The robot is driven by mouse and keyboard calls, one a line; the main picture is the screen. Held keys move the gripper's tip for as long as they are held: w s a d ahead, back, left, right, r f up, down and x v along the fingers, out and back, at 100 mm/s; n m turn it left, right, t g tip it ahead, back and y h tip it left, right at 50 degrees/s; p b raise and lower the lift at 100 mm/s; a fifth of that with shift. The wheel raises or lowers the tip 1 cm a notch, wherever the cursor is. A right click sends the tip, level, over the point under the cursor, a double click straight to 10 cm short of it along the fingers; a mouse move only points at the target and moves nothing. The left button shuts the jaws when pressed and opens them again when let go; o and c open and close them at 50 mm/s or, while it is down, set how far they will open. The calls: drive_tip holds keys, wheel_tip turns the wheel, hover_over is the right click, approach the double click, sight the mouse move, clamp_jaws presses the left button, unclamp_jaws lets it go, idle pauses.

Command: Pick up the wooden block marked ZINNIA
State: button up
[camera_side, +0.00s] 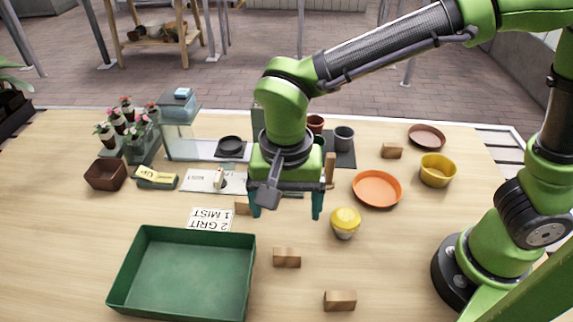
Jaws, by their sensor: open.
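My gripper (286,208) is above the middle of the table, fingers pointing down, spread apart with nothing between them. Several small wooden blocks lie on the table. One block (287,257) is in front of my gripper. Another block (340,300) lies nearer the front edge of the picture. A third block (392,150) is at the back right. Another block (242,206) shows partly beside the left finger. No marking is readable on any block, so I cannot tell which is ZINNIA.
A green tray (250,270) stands empty at front left. A yellow-topped jar (345,222) is right of my gripper. An orange saucer (378,203) and yellow pot (437,170) are farther right. A card (210,219) reads "2 GRIT 1 MIST". Potted flowers (117,122) stand back left.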

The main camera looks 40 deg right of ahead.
sight(287, 251)
wheel_tip(287, 251, down, 15)
drive_tip(key=shift+r, duration=0.15)
idle(0.4)
drive_tip(key=shift+c, duration=0.3)
drive_tip(key=c, duration=1)
